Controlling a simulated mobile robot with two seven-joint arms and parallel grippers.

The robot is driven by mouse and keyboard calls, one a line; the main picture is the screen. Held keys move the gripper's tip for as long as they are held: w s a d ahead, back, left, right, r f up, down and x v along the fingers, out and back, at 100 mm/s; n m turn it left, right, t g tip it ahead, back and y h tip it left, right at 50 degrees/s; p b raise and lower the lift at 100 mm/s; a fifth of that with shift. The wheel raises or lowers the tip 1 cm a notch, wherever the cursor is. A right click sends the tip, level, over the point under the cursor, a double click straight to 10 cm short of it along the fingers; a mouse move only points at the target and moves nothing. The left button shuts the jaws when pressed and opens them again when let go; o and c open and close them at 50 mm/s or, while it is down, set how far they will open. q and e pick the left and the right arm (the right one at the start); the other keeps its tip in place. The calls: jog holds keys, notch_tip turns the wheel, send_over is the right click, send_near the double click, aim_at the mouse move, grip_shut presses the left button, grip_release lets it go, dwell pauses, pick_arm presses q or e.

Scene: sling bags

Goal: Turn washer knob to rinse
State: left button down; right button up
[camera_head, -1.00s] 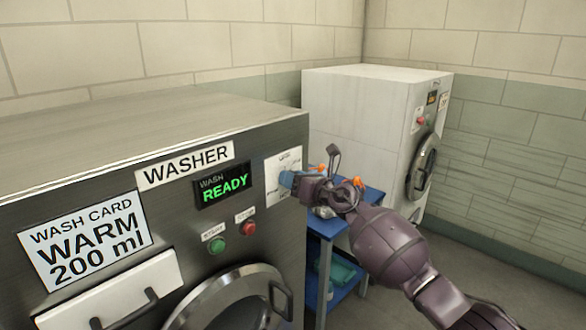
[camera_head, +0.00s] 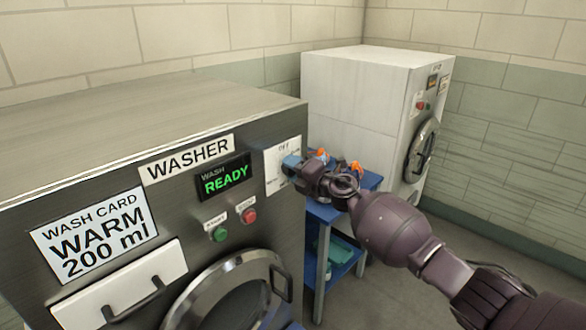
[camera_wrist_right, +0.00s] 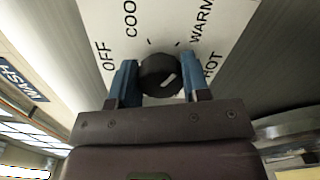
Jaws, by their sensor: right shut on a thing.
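The washer knob (camera_wrist_right: 161,76) is black and round with a white pointer line, on a white dial plate (camera_wrist_right: 168,22) in the right wrist view. The plate reads OFF, COOL, WARM and HOT; I see no rinse label. The pointer slants up and right, roughly toward the WARM and HOT side. My right gripper (camera_wrist_right: 160,80) is shut on the knob, one blue finger on each side. In the head view the gripper (camera_head: 290,165) is at the dial plate (camera_head: 281,158), covering the knob. The washer (camera_head: 120,120) display (camera_head: 223,178) reads READY. My left gripper is out of view.
A green button (camera_head: 220,234) and a red button (camera_head: 249,215) sit below the display. A drawer (camera_head: 118,290) and round door (camera_head: 222,295) are lower on the front. A blue cart (camera_head: 323,212) and a white machine (camera_head: 355,85) stand to the right.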

jog(key=m, duration=0.7)
jog(key=shift+f, duration=0.2)
jog(key=m, duration=0.7)
jog(key=shift+m, duration=0.3)
jog(key=m, duration=0.4)
jog(key=shift+s+a+m, duration=0.1)
jog(key=shift+m, duration=0.2)
jog(key=m, duration=0.4)
jog(key=shift+m, duration=0.4)
jog(key=o, duration=0.9)
jog(key=shift+o, duration=0.2)
